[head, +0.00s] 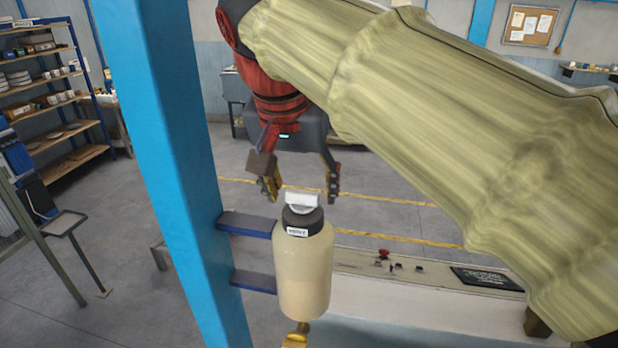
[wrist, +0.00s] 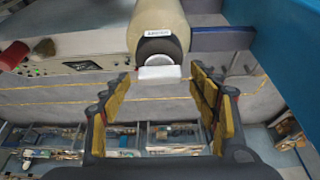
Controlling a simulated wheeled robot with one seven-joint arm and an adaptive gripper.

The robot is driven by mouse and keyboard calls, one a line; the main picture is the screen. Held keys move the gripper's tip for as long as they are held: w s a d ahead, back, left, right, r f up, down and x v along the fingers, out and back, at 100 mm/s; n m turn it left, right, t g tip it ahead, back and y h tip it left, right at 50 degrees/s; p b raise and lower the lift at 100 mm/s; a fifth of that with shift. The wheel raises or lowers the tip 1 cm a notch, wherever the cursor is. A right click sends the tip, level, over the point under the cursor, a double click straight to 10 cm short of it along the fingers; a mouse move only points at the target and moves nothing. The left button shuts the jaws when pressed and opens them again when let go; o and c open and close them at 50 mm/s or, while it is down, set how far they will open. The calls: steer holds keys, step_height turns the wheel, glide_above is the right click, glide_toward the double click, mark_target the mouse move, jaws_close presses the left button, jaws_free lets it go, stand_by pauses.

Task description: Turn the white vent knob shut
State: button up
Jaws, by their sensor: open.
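The white vent knob (head: 301,200) sits on the dark cap of an upright cream-coloured cylinder (head: 304,265). A small white label (head: 297,232) is on the cap. My gripper (head: 300,188) is open above the knob, with one finger to its left and one to its right in the head view. In the wrist view the white knob (wrist: 158,73) lies just beyond and between the open fingertips of my gripper (wrist: 160,82). I see no contact between the fingers and the knob.
A blue post (head: 165,140) stands left of the cylinder, with dark blue brackets (head: 247,223) reaching to it. A brass fitting (head: 296,335) is below. A panel with a red button (head: 384,254) lies behind to the right. Shelving (head: 45,85) stands at far left.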

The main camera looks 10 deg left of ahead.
steer(key=shift+r, duration=0.1)
steer(key=v, duration=1.1)
steer(key=shift+s+r, duration=0.15)
steer(key=shift+r, duration=0.25)
